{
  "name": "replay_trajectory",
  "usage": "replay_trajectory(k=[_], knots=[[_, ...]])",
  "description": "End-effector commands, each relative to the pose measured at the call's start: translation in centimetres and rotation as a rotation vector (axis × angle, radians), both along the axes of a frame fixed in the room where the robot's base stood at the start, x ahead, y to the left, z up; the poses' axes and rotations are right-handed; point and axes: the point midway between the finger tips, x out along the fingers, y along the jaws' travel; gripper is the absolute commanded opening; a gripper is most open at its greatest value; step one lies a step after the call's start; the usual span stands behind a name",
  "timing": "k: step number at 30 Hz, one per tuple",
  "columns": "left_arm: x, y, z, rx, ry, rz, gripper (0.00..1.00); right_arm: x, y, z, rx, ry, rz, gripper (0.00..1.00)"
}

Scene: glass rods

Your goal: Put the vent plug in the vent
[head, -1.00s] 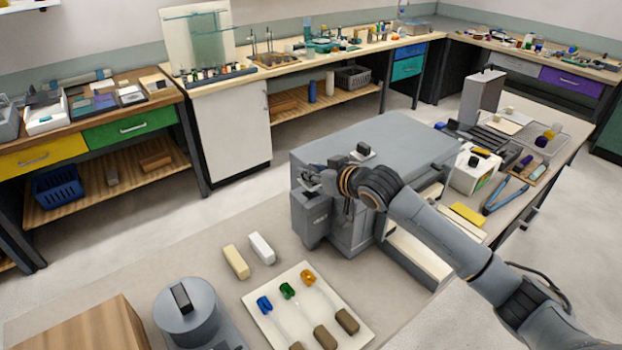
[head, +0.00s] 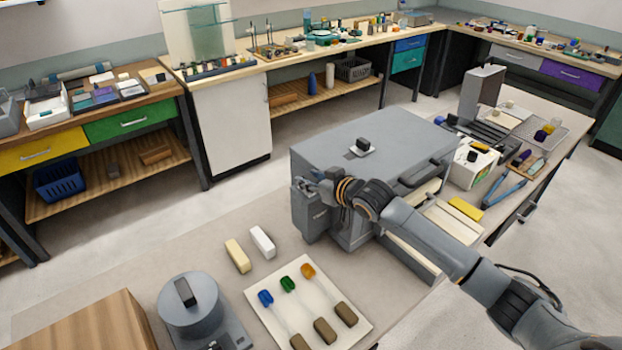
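The grey furnace (head: 395,135) stands on the bench in the middle of the head view. A small dark block on a pale base, which looks like the vent plug (head: 363,146), rests on its flat top near the front left. A small darker patch shows at the left edge of the base; I cannot tell whether it is the vent. My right gripper (head: 303,187) is at the furnace's front left corner, lower than the top and apart from the plug. Its fingers are too small and overlapped to tell whether they are open. My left gripper is out of view.
A pale tray (head: 262,310) with blue, green and orange-tipped tools lies in front. Beside it are a cream block (head: 237,255), a white block (head: 262,242) and a grey round device (head: 190,305). Blue tongs (head: 503,193) and a white box (head: 472,165) lie right of the furnace.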

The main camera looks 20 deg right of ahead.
Motion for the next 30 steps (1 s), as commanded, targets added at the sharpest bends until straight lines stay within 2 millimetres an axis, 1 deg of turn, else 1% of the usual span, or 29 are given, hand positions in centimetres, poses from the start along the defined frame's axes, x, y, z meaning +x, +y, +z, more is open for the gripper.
replay_trajectory(k=[4, 7, 10, 14, 21, 24, 27, 30], knots=[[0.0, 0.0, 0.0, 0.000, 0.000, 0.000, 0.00, 0.0, 0.0, 0.1, 0.000, 0.000, 0.000, 0.33], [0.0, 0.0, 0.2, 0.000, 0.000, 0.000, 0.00, 0.0, 0.0, 0.6, -0.001, -0.001, -0.001, 0.33], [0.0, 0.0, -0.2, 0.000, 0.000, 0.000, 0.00, -0.8, -0.4, 0.6, -0.001, -0.001, -0.001, 0.33], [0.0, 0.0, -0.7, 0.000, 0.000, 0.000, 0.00, -2.6, -1.0, 1.3, -0.002, -0.002, 0.001, 0.33], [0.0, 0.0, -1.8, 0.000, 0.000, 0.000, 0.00, -6.7, -2.6, 3.0, -0.003, -0.001, -0.001, 0.33], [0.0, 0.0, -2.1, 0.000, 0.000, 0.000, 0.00, -8.1, -3.0, 3.7, -0.004, 0.000, 0.002, 0.33], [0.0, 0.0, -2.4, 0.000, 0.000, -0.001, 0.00, -9.3, -3.5, 4.3, -0.002, -0.001, 0.000, 0.33], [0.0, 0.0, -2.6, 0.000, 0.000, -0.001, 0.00, -10.0, -3.8, 4.7, -0.001, 0.000, -0.001, 0.33]])
